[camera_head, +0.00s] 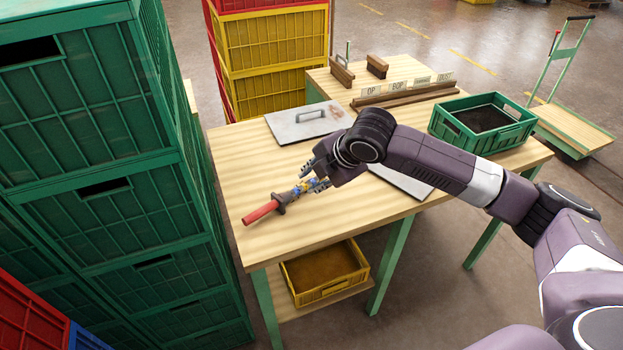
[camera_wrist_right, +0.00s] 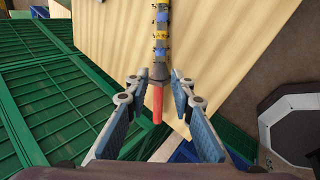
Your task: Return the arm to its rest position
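My right gripper (camera_head: 314,177) hangs over the left part of the wooden worktable (camera_head: 340,222). In the right wrist view its two fingers (camera_wrist_right: 163,104) are wide apart, with nothing clamped between them. A tool with a red handle (camera_head: 261,213), a dark guard and a blue-and-yellow banded shaft lies on the table by the fingers. In the right wrist view its red handle (camera_wrist_right: 157,103) shows in the gap between the fingertips. The gap between fingers and tool is hard to judge. My left gripper is out of view.
Stacked green crates (camera_head: 95,120) stand close on the left, yellow and red crates (camera_head: 275,45) behind. A green bin (camera_head: 484,124), metal plate (camera_head: 290,126) and labelled wooden rack (camera_head: 408,97) are on the table. A yellow bin (camera_head: 325,272) sits below; a cart (camera_head: 572,125) stands right.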

